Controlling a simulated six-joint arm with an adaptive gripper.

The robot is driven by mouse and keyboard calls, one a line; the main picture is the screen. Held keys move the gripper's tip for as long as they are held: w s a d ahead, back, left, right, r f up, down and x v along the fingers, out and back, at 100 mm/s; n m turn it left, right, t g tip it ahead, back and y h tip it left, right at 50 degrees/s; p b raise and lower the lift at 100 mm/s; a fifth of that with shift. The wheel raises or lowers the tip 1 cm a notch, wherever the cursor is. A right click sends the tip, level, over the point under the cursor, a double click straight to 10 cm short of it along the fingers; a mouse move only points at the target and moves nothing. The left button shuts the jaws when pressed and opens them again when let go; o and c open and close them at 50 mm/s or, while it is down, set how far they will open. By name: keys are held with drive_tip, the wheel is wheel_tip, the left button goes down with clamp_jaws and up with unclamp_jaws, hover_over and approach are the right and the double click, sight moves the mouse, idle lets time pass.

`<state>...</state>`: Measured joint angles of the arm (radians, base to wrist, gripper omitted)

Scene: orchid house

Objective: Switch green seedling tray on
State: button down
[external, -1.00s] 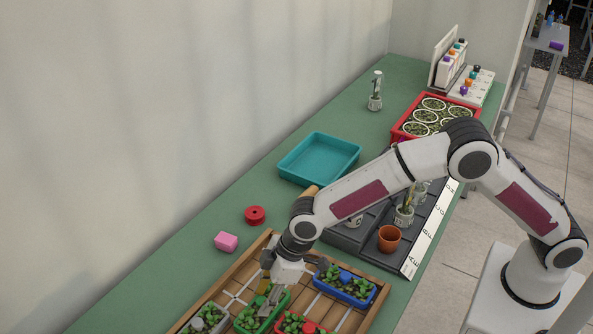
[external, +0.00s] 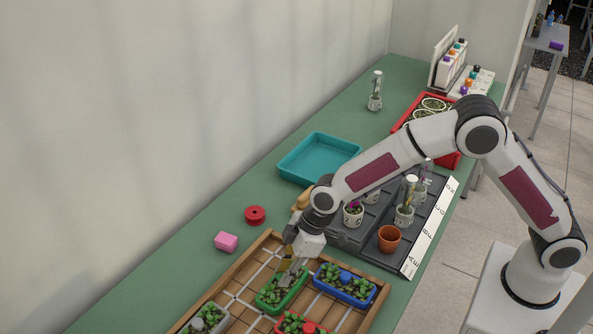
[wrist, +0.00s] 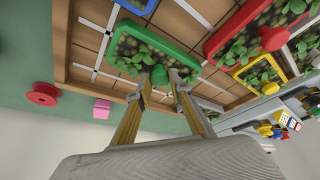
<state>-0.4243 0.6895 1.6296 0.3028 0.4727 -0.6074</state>
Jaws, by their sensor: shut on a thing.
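The green seedling tray (external: 263,304), planted with small leafy seedlings, is in the wooden frame (external: 232,262) with pale grid lines. It also shows in the wrist view (wrist: 116,34), with its round green knob (wrist: 159,74) between my fingertips. My gripper (external: 286,279) points down at the tray and is shut on it at the knob; in the wrist view my gripper (wrist: 163,82) has a finger on each side. I cannot tell whether the tray's underside touches the frame floor.
A blue seedling tray (external: 345,294) is close on the right. A red tray (external: 280,331) and a grey tray (external: 216,327) are nearer the camera. A yellow tray (wrist: 240,78) shows in the wrist view. Bare grid lies left of the green tray.

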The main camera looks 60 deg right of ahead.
drive_tip(key=d, duration=0.5)
drive_tip(key=c, duration=1.8)
unclamp_jaws()
drive_tip(key=shift+d, duration=0.1)
drive_tip(key=shift+c, duration=0.2)
drive_tip(key=shift+s+r, duration=0.1)
drive_tip(key=shift+r, duration=0.3)
drive_tip(key=v, duration=1.1)
